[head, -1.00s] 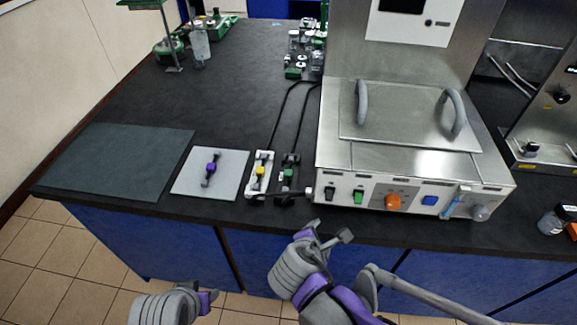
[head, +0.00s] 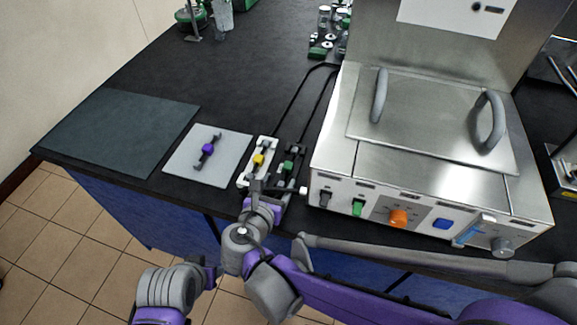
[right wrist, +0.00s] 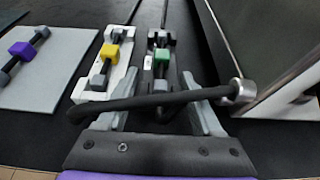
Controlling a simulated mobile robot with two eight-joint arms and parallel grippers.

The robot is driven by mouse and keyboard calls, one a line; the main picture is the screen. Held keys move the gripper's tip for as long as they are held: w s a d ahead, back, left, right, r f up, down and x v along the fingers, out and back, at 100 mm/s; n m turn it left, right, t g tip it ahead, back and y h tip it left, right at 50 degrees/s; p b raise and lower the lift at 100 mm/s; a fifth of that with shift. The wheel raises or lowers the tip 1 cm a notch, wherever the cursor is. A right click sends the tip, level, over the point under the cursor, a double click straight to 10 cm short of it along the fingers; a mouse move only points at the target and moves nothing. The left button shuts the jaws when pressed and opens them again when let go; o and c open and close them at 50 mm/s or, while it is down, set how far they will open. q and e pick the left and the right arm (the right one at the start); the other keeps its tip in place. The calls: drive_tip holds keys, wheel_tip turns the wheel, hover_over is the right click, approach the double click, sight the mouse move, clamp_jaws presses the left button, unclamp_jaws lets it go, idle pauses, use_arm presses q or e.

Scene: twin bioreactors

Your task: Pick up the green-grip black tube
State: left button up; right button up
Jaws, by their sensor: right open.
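The green-grip black tube (head: 289,165) lies in a dark holder near the counter's front edge, just left of the steel bath. Its green grip (right wrist: 162,55) also shows in the right wrist view, beyond my fingers. My right gripper (head: 266,192) is open at the front end of the holders. In the right wrist view its two fingers (right wrist: 160,112) are spread, with a black hose crossing between and over them. My left gripper (head: 211,272) is low, in front of the counter; its jaw state is unclear.
A yellow-grip tube (head: 259,160) lies in a white holder close on the left. A purple-grip piece (head: 208,150) lies on a grey pad (head: 225,172). The steel bath (head: 335,165), with a protruding silver fitting (right wrist: 240,90), stands close on the right. A dark mat (head: 115,130) lies far left.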

sight(287, 168)
drive_tip(key=x, duration=0.6)
drive_tip(key=shift+w+d+r, duration=0.15)
drive_tip(key=shift+w+d, duration=0.1)
drive_tip(key=shift+w, duration=0.2)
clamp_jaws()
